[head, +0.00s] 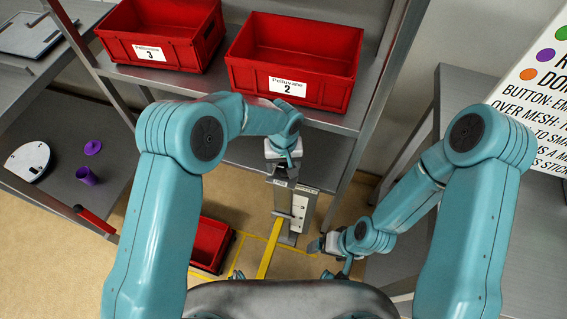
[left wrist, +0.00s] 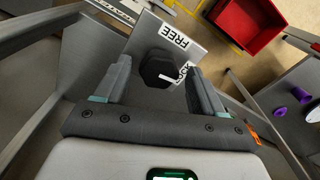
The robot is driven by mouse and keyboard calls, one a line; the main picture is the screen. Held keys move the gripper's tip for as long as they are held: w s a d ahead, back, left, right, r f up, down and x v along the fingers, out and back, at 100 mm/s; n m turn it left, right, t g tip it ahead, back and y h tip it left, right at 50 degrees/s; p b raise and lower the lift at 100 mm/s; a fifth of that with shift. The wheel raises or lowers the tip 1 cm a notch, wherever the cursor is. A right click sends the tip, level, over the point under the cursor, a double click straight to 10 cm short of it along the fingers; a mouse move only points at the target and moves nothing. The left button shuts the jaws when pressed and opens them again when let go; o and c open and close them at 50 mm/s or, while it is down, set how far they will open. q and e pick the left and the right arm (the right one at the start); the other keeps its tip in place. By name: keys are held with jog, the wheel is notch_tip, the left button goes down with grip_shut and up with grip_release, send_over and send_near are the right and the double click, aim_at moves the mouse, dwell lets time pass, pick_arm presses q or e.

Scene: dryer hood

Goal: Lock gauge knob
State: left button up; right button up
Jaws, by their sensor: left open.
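The gauge is a grey upright post (head: 300,213) with a white scale strip, standing in front of the shelf rack in the head view. My left gripper (head: 283,180) is at the top of the post and hides the knob there. My left gripper (left wrist: 157,72) is open, one finger on each side of the knob; contact is unclear. My right gripper (head: 329,246) is low, right of the post; its jaws are unclear.
Two red bins, numbered 3 (head: 165,40) and 2 (head: 293,65), stand on the shelf. Another red bin (head: 211,243) is on the floor near yellow tape. Purple parts (head: 87,175) lie on the left bench. A sign board (head: 535,95) is at the right.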

aim_at(284, 167)
pick_arm(q)
jog(key=c, duration=1.1)
jog(key=shift+o, duration=0.2)
jog(key=shift+f+m, duration=0.15)
jog(key=shift+m, duration=0.15)
jog(key=shift+d+m+b, duration=0.1)
jog(key=shift+m+b, duration=0.4)
jog(key=o, duration=1.1)
jog(key=shift+c, duration=0.2)
notch_tip(284, 167, up, 17)
jog(key=shift+f, duration=0.2)
jog(key=shift+f, duration=0.1)
